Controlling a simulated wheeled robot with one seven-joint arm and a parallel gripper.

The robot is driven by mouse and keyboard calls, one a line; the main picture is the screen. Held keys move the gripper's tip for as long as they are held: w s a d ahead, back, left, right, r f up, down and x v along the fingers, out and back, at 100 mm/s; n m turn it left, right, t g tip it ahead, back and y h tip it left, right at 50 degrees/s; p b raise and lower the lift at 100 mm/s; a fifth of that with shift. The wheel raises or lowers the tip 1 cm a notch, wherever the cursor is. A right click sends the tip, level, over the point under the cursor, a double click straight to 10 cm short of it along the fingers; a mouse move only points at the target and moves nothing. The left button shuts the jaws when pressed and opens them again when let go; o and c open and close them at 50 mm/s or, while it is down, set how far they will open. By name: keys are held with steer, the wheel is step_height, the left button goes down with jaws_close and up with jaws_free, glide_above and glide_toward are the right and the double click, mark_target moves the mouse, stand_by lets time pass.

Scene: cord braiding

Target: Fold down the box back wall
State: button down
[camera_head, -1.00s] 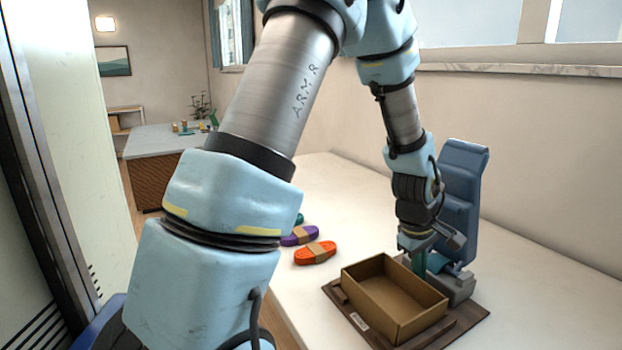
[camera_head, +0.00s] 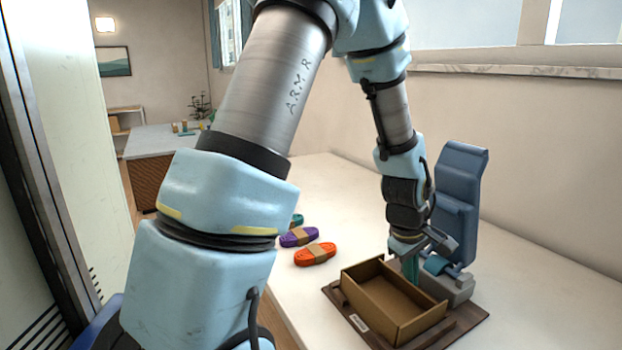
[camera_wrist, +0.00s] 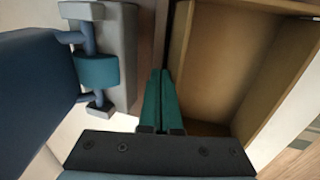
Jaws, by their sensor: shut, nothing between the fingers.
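The brown cardboard box (camera_head: 372,308) sits open at the top on a dark brown board (camera_head: 470,322) on the white table. Its walls stand up, and it looks empty inside. My gripper (camera_head: 411,270) is at the back wall of the box, with its teal fingers pointing down. In the wrist view the fingers (camera_wrist: 161,95) are shut together with nothing between them, at the edge of the back wall (camera_wrist: 181,45). I cannot tell whether they touch it. The fingers hide part of that wall.
A blue upright device (camera_head: 458,200) with a grey base (camera_head: 460,288) stands close behind the box and gripper. Orange (camera_head: 315,254), purple (camera_head: 299,237) and green cord bundles lie to the left on the table. The table's far right is clear.

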mark_target(400, 300)
steer(key=shift+s+a+f, duration=0.1)
steer(key=shift+s+a, duration=0.2)
steer(key=shift+a, duration=0.3)
steer(key=shift+s+a+f, duration=0.25)
steer(key=shift+s+a, duration=0.05)
steer(key=shift+a, duration=0.1)
steer(key=shift+f, duration=0.1)
stand_by(0.3)
steer(key=shift+s+a+f+b, duration=0.2)
steer(key=shift+a+f+b, duration=0.2)
steer(key=shift+b, duration=0.05)
steer(key=shift+f, duration=0.1)
